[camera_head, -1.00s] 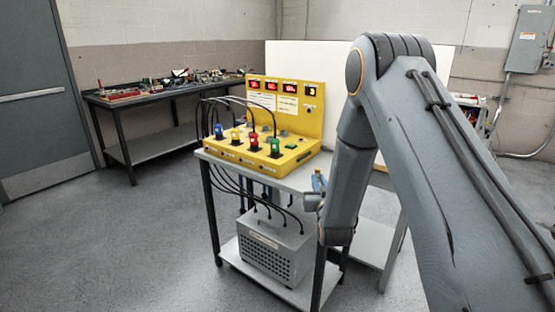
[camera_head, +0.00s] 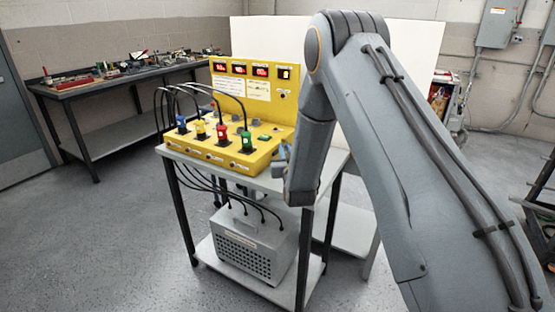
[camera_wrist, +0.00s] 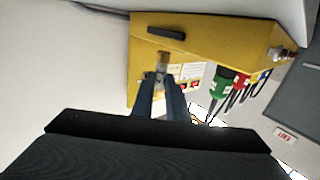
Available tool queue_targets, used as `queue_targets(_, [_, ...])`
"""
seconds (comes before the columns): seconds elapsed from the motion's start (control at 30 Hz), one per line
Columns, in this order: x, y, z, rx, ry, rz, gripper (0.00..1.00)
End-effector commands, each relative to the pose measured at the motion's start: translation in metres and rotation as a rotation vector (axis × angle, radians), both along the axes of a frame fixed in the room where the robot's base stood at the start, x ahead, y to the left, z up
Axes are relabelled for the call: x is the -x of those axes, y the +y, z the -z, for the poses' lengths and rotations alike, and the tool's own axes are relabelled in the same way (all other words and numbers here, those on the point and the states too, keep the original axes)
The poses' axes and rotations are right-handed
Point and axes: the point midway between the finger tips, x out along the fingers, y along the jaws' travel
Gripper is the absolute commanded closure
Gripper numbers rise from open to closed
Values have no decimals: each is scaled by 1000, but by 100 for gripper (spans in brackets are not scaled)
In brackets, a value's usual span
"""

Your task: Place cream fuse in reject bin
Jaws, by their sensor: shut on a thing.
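My gripper (camera_wrist: 160,88) shows in the wrist view with its two blue-grey fingers close together. They are shut on a small tan, cream-coloured cylinder, the fuse (camera_wrist: 162,60), whose end sticks out past the fingertips. Behind it is the yellow test panel (camera_wrist: 205,32). In the head view my gripper (camera_head: 281,164) is mostly hidden behind my arm, close to the right end of the yellow panel (camera_head: 270,104); the fuse cannot be made out there. I see no reject bin in either view.
The panel stands on a grey cart (camera_head: 330,164) with coloured plugs and black cables. A vented grey box (camera_head: 255,247) sits on its lower shelf. A cluttered workbench (camera_head: 120,82) is at the back left. A dark rack (camera_head: 540,215) stands at the right edge.

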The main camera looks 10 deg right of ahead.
Motion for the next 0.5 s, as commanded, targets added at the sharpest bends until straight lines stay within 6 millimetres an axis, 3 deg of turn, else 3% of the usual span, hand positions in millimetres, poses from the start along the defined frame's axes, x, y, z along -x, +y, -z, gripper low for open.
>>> queue_targets(0.13, [1, 8, 16, 0, 0, -10, 100])
queue_targets(0.5, [1, 4, 52, 0, 1, -6, 100])
